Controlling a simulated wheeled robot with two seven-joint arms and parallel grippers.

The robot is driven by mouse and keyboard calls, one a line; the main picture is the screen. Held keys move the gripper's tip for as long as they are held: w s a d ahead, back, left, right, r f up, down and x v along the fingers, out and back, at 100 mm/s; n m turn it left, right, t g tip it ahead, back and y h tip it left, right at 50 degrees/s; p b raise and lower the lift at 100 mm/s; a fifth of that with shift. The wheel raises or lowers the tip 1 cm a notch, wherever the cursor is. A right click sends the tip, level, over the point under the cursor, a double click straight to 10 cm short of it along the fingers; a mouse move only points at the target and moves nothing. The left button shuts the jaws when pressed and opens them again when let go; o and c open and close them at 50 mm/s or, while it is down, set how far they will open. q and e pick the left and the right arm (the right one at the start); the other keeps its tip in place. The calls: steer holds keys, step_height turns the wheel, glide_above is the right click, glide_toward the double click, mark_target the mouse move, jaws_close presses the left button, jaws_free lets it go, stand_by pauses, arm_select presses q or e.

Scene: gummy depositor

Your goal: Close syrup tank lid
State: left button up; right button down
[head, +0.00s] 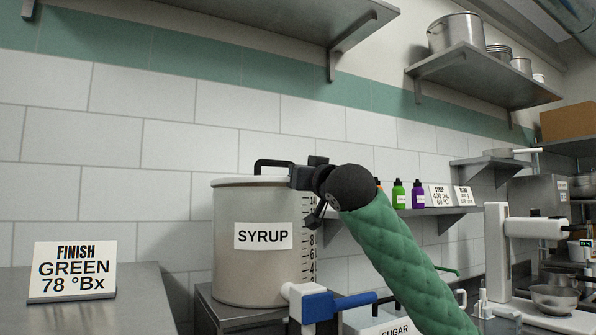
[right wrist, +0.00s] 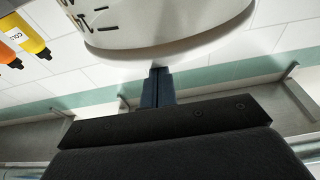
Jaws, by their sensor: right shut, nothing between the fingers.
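The syrup tank (head: 240,260) is a beige-grey cylinder with a SYRUP label and a scale on its right side. Its pale lid (head: 238,182) with a black handle (head: 272,163) lies about flat across the top. My right gripper (head: 300,178) is at the tank's upper right rim, beside the handle and not around it. In the right wrist view the shut, empty fingers (right wrist: 158,75) point at the pale rim of the tank (right wrist: 165,40); whether they touch it I cannot tell. The lid's right edge is hidden behind the gripper. My left gripper is not in view.
A FINISH GREEN sign (head: 73,271) stands on the left counter. Behind my right arm a wall shelf (head: 440,211) holds colour bottles (head: 398,194). A blue-handled valve (head: 345,304) sits low before the tank. A sugar container (head: 385,328) is below right.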

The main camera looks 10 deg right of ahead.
steer(key=shift+s+f+b, duration=0.15)
steer(key=shift+f+b, duration=0.25)
steer(key=shift+f, duration=0.5)
